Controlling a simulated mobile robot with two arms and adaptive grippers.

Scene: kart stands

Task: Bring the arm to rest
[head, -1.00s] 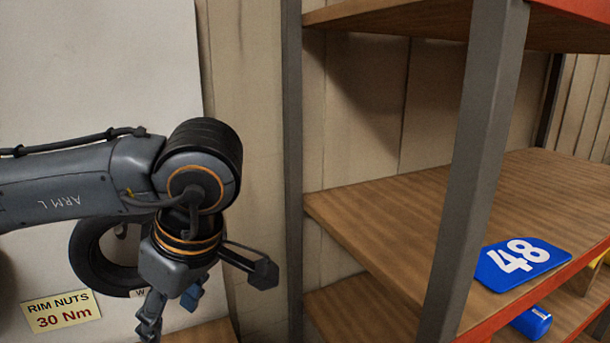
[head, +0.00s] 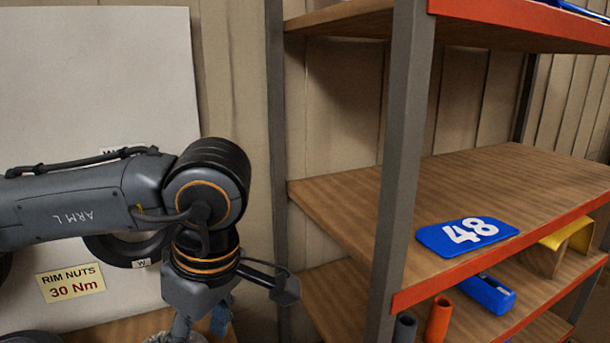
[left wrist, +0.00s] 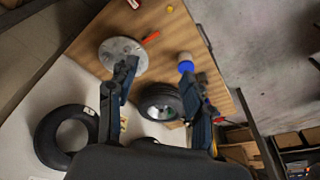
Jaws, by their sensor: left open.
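My left arm (head: 75,210) comes in from the left in the head view and bends down at its dark wrist joint. The fingertips are cut off by the bottom edge there. In the left wrist view my left gripper (left wrist: 160,75) has its two fingers well apart, with nothing held between them. Beyond them are a wooden bench top (left wrist: 150,25), a grey disc (left wrist: 122,55) and a black tyre (left wrist: 160,102). My right gripper is in neither view.
A shelf unit's grey post (head: 402,160) stands right of my arm. Its middle shelf holds a blue number plate 48 (head: 467,235). A RIM NUTS sign (head: 70,283) is on the white board (head: 90,80).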

